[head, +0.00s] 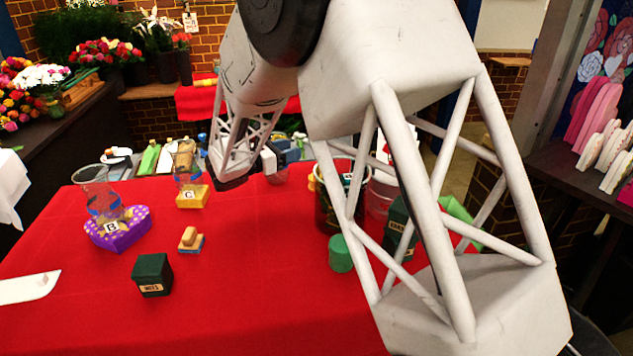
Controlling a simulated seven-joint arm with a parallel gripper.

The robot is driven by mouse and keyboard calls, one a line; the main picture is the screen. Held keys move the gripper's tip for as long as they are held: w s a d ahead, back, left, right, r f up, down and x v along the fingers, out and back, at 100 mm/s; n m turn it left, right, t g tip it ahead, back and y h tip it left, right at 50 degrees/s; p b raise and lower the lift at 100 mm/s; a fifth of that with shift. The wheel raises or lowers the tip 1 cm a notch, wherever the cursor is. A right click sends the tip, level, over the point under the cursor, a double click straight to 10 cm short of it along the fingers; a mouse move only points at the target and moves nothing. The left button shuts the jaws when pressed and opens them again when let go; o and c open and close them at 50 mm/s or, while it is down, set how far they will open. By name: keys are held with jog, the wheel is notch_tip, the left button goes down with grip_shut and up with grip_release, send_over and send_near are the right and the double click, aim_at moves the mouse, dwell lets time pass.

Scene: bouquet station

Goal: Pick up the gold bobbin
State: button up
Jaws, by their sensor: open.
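I cannot pick out the gold bobbin with certainty in the head view; it may be hidden behind my arm or too small to tell. A small yellowish thing (311,182) shows at the left edge of a dark container (327,208), but I cannot tell what it is. My gripper (252,172) is over the far part of the red table, right of the glass vase marked C (186,170). It is open, its fingers are small and partly hidden, and I see nothing held in it.
A vase marked B (97,190) stands on a purple heart-shaped box (120,232). A yellow block (192,197), small yellow-and-blue stack (190,240), dark green box (152,275) and green cylinder (340,254) are on the red table (240,310). The front middle is clear.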

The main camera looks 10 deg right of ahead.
send_near(312, 179)
jog(key=shift+w+d+r, duration=0.2)
jog(key=shift+d+r, duration=0.35)
jog(key=shift+w+d+r, duration=0.2)
jog(key=shift+d+r, duration=0.3)
jog(key=shift+x, duration=1.3)
jog(key=shift+w+d, duration=0.1)
jog(key=shift+r+x, duration=0.2)
jog(key=shift+x, duration=2.3)
jog(key=shift+c, duration=0.2)
grip_shut()
